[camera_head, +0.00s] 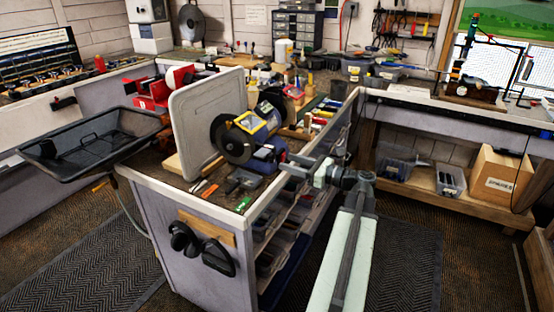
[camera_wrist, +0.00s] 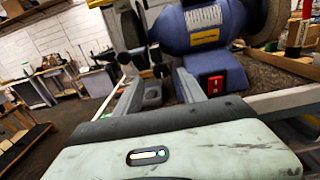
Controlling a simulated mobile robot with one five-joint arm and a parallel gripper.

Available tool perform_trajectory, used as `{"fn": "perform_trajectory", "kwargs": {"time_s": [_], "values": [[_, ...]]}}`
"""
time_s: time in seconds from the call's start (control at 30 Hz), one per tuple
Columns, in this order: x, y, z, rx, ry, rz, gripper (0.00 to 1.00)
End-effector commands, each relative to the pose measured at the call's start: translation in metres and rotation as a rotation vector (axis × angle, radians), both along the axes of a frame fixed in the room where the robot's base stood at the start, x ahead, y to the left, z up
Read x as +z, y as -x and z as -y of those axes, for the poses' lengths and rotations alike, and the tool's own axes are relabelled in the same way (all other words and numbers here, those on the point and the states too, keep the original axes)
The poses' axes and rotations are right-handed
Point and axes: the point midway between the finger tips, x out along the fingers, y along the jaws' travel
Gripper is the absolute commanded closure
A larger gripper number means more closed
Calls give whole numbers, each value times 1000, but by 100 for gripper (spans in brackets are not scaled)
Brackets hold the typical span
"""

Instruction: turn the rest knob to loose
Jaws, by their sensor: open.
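The bench grinder stands on the workbench; its blue motor body (camera_wrist: 208,24) fills the upper right of the wrist view, with a red switch (camera_wrist: 215,84) on its base. In the head view its dark wheel (camera_head: 232,141) shows behind the bench's near edge. A small dark knob (camera_wrist: 160,71), perhaps the rest knob, shows between my fingers in the wrist view. I cannot tell its setting or whether the fingers touch it. My gripper (camera_wrist: 152,67) is open, reaching toward the grinder; in the head view my gripper (camera_head: 290,165) is over the bench's right edge.
A large pale tray-like panel (camera_head: 206,120) stands upright left of the grinder. Small tools and a green item (camera_head: 243,204) lie on the bench's near end. Shelves with bins (camera_head: 280,228) lie below its right side.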

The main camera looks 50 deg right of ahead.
Motion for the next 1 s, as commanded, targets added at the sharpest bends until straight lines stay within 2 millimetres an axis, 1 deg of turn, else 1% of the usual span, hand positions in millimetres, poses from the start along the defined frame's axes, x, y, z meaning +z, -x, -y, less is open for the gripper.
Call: {"fn": "perform_trajectory", "kwargs": {"time_s": [0.03, 0.1, 0.2, 0.3, 0.4, 0.6, 0.63, 0.67, 0.7, 0.8, 0.93, 1.0], "values": [[0, -10, -2, 2, 0, 0, 52], [0, -23, -5, 1, 1, -1, 52], [0, -38, -8, -1, 1, -1, 52], [0, -48, -10, -3, 1, -1, 52], [0, -52, -11, -4, 1, -1, 52], [0, -52, -11, -5, 2, 0, 52], [0, -52, -11, -5, 2, 0, 55], [0, -52, -11, -5, 2, 0, 64], [0, -52, -11, -5, 2, 0, 75], [0, -52, -11, -5, 2, 0, 100], [0, -52, -11, -6, 16, 3, 100], [0, -52, -11, -6, 67, 15, 100]]}}
